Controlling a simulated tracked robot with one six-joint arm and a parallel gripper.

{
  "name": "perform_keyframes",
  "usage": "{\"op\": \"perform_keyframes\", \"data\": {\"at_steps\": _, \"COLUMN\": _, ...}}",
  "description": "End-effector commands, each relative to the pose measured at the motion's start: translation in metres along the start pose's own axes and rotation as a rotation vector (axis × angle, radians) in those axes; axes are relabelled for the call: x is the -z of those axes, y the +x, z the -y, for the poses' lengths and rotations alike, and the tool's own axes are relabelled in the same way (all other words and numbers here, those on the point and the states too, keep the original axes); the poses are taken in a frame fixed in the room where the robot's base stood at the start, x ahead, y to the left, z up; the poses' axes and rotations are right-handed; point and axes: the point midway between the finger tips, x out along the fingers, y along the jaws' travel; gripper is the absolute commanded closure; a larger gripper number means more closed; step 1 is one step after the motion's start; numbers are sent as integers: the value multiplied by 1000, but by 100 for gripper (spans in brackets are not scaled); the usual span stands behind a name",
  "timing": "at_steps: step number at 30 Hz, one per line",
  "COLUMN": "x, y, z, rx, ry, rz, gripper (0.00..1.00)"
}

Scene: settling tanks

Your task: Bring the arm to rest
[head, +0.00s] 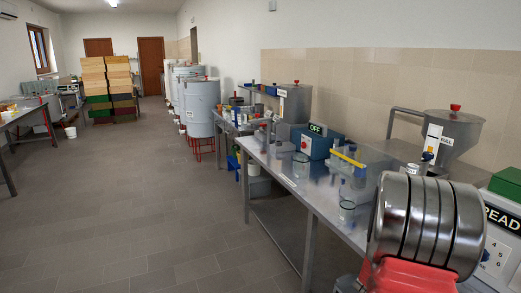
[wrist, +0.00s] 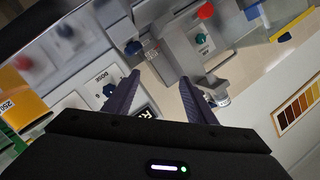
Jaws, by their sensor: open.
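My gripper (wrist: 159,77) shows in the wrist view with its two dark fingers apart and nothing between them. A grey machine with a red knob (wrist: 205,12) and a green knob lies beyond the fingertips. A small clear jar (wrist: 221,92) with a pale label appears close beside the right finger; I cannot tell whether they touch. A panel marked DOSE with a blue knob (wrist: 109,90) is left of the left finger. I cannot make out my gripper in the head view.
In the head view a long metal bench (head: 310,188) runs along the right wall, crowded with devices and glassware. A blue box reading OFF (head: 318,143) stands on it. Stacked crates (head: 108,85) and grey tanks (head: 202,100) stand farther back.

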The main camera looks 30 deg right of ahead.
Motion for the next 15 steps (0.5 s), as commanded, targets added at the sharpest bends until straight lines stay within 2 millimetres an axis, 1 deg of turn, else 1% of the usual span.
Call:
{"op": "perform_keyframes", "data": {"at_steps": 1, "x": -11, "y": -11, "z": 23, "rx": 29, "ry": -15, "rz": 51, "gripper": 49}}
{"op": "perform_keyframes", "data": {"at_steps": 3, "x": -27, "y": -27, "z": 48, "rx": 59, "ry": -43, "rz": 126, "gripper": 49}}
{"op": "perform_keyframes", "data": {"at_steps": 5, "x": -40, "y": -42, "z": 69, "rx": 86, "ry": -70, "rz": 189, "gripper": 49}}
{"op": "perform_keyframes", "data": {"at_steps": 6, "x": -48, "y": -53, "z": 82, "rx": 106, "ry": -88, "rz": 228, "gripper": 49}}
{"op": "perform_keyframes", "data": {"at_steps": 8, "x": -61, "y": -70, "z": 100, "rx": 134, "ry": -119, "rz": 289, "gripper": 49}}
{"op": "perform_keyframes", "data": {"at_steps": 9, "x": -69, "y": -83, "z": 112, "rx": 153, "ry": -141, "rz": 329, "gripper": 49}}
{"op": "perform_keyframes", "data": {"at_steps": 11, "x": -80, "y": -103, "z": 128, "rx": 181, "ry": -175, "rz": 387, "gripper": 49}}
{"op": "perform_keyframes", "data": {"at_steps": 12, "x": -87, "y": -118, "z": 138, "rx": 202, "ry": -199, "rz": 425, "gripper": 49}}
{"op": "perform_keyframes", "data": {"at_steps": 14, "x": -97, "y": -139, "z": 152, "rx": 233, "ry": -237, "rz": 481, "gripper": 49}}
{"op": "perform_keyframes", "data": {"at_steps": 15, "x": -103, "y": -155, "z": 160, "rx": 253, "ry": -264, "rz": 517, "gripper": 49}}
